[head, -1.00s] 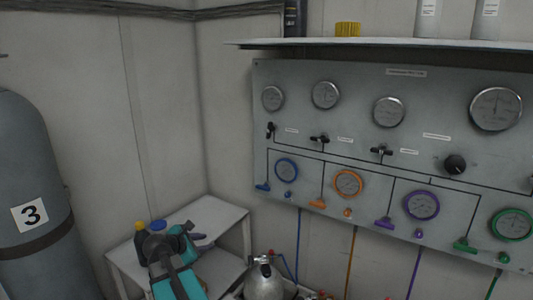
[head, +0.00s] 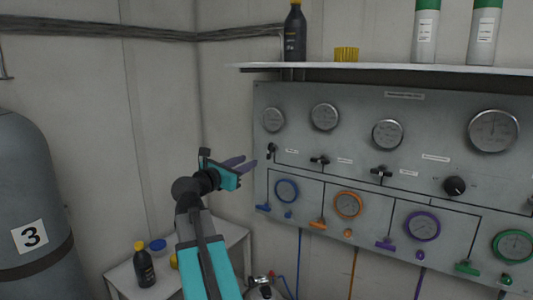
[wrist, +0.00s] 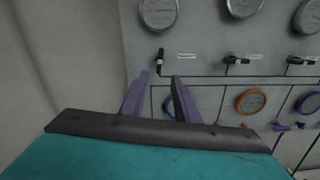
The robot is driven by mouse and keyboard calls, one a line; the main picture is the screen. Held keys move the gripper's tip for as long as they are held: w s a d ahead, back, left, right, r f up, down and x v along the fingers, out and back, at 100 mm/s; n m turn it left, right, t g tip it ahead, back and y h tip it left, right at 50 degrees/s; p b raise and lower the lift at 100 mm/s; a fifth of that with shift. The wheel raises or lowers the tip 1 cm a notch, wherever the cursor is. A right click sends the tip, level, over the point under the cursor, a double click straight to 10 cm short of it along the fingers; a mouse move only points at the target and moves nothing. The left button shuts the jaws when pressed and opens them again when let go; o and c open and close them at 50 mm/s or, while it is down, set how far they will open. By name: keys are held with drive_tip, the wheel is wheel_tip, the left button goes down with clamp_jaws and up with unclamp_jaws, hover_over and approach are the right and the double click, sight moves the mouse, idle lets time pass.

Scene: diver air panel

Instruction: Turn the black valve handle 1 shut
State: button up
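The leftmost black valve handle (head: 271,151) is on the upper left of the grey panel (head: 385,160), below a round gauge. No contact shows.
A shelf (head: 400,70) with bottles juts out above the panel. Coloured handles and gauges, such as the blue gauge (head: 287,190), sit below the black valves. A small table (head: 225,240) with a dark bottle (head: 144,266) stands lower left. A grey cylinder (head: 30,180) is at far left.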

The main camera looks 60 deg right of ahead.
sight(269, 151)
drive_tip(key=shift+d, duration=0.1)
idle(0.3)
drive_tip(key=d+p, duration=0.4)
drive_tip(key=d, duration=0.9)
drive_tip(key=shift+d, duration=0.3)
clamp_jaws()
drive_tip(key=shift+a, duration=0.45)
drive_tip(key=shift+d, duration=0.4)
